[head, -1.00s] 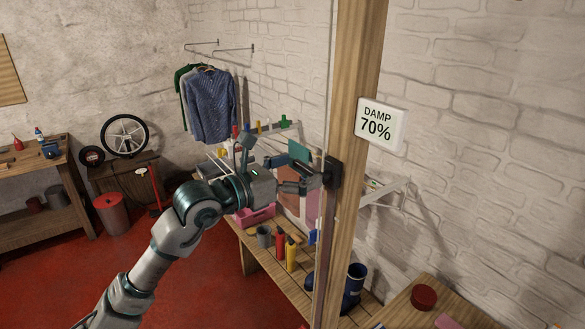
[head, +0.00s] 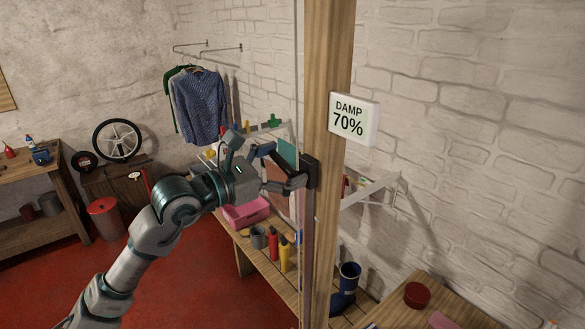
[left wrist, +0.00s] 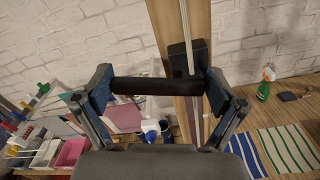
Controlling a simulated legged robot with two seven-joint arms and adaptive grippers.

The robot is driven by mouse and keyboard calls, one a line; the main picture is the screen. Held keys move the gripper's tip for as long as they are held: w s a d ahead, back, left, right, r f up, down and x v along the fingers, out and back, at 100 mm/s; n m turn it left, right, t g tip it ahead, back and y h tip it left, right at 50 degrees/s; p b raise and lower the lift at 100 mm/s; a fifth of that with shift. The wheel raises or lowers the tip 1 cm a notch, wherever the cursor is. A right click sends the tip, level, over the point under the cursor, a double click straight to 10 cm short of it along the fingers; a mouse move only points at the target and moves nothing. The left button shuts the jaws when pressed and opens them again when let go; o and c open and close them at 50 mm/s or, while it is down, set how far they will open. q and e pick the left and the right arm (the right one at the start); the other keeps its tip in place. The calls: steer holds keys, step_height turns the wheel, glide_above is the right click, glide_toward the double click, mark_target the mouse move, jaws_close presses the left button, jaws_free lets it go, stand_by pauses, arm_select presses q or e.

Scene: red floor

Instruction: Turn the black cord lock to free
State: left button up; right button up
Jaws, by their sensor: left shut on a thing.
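The black cord lock (head: 311,172) is fixed to the side of the wooden post (head: 328,60). In the left wrist view its black block (left wrist: 179,60) sits on the post, and a black bar (left wrist: 155,86) lies crosswise in front of it. My left gripper (head: 302,181) is at the lock. In the left wrist view my left gripper (left wrist: 160,86) has one finger at each end of the bar and is shut on it. A pale cord (left wrist: 186,30) runs along the post past the block. My right gripper is not in view.
A damp sign (head: 353,118) hangs on the post's right. Behind my arm, a wooden bench (head: 262,262) holds a pink crate (head: 246,214) and bottles. A white rack (head: 365,192) sticks out right of the post. Red floor (head: 190,270) is open at lower left.

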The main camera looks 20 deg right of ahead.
mark_target(304, 163)
arm_select(q)
steer(key=m, duration=0.3)
steer(key=shift+s+r+m+b, duration=0.2)
steer(key=shift+m+b, duration=0.2)
steer(key=m, duration=0.2)
steer(key=s+m, duration=0.1)
steer(key=shift+d+r+m, duration=0.2)
steer(key=shift+r+m, duration=0.1)
steer(key=m, duration=0.2)
steer(key=s+m+b, duration=0.1)
steer(key=m, duration=0.1)
steer(key=shift+d, duration=0.3)
steer(key=shift+s+m, duration=0.2)
steer(key=shift+m, duration=0.4)
steer(key=shift+d, duration=0.1)
steer(key=o, duration=1.3)
steer(key=shift+s+a+r, duration=0.2)
steer(key=shift+s+a, duration=0.05)
steer(key=shift+a, duration=0.4)
